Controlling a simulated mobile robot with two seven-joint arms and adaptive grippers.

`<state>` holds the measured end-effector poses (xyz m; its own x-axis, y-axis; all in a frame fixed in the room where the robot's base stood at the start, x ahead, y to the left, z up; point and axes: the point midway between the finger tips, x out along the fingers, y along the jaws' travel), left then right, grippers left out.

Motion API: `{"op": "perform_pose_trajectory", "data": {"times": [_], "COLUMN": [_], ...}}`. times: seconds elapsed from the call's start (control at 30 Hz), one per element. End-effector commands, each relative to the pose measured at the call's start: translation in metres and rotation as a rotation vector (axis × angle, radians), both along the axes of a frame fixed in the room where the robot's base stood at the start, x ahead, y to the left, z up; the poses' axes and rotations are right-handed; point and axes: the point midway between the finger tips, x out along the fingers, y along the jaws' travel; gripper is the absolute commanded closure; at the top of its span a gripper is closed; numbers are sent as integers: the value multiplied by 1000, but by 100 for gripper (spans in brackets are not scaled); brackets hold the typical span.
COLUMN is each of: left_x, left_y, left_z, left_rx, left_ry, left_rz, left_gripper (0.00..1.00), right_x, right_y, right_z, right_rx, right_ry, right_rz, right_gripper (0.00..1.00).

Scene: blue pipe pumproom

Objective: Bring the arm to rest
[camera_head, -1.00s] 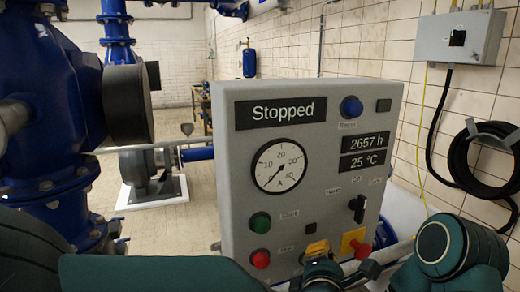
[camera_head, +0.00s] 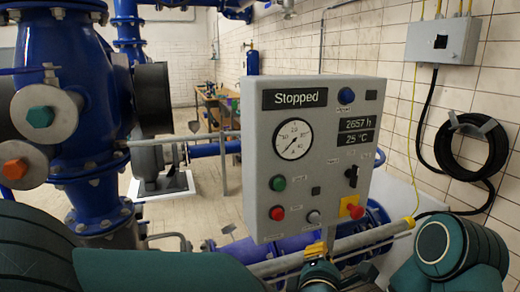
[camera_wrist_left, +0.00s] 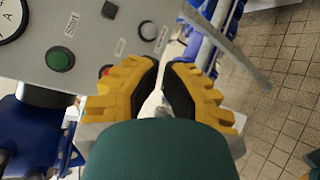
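My left arm comes in as a dark green link (camera_head: 165,270) along the bottom of the head view. My left gripper (camera_head: 320,249) shows as a small yellow part at the panel's lower edge, partly hidden by the wrist. In the left wrist view its yellow fingers with dark pads (camera_wrist_left: 163,68) stand a little apart, with nothing held between them. The grey control panel (camera_head: 350,223) reads "Stopped" and lies beyond the fingers. Another green arm part of mine (camera_head: 448,250) is at the lower right. My right gripper does not show.
Blue pipework (camera_head: 75,65) with green and orange valve ends stands at the left. A horizontal pipe (camera_head: 370,240) runs just below the panel. A coiled black hose (camera_head: 470,147) and a grey box (camera_head: 442,40) are on the right wall.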

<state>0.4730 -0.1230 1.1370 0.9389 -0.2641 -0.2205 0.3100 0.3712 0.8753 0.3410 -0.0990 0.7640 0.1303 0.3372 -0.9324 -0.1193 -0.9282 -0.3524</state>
Motion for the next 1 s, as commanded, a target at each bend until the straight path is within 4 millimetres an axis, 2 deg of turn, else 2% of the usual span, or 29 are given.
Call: {"op": "perform_pose_trajectory", "data": {"times": [0.03, 0.27, 0.37, 0.53, 0.67, 0.77, 0.9, 1.0], "left_x": [7, 24, 28, 25, 9, -11, -46, -74], "left_y": [11, 42, 62, 107, 141, 165, 192, 207], "left_z": [-16, -74, -108, -180, -234, -272, -316, -341], "left_rx": [57, 318, 453, 712, 880, 977, 1066, 1097], "left_ry": [20, 89, 138, 252, 337, 392, 437, 441], "left_rz": [2, -65, -115, -267, -432, -579, -808, -968], "left_gripper": [100, 100, 100, 100, 100, 100, 100, 100], "right_x": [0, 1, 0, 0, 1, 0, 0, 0], "right_y": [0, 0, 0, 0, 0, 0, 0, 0], "right_z": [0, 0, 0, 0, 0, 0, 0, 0], "right_rx": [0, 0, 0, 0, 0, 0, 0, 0], "right_ry": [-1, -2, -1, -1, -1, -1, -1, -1], "right_rz": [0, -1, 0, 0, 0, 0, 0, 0], "right_gripper": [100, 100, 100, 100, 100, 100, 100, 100]}}
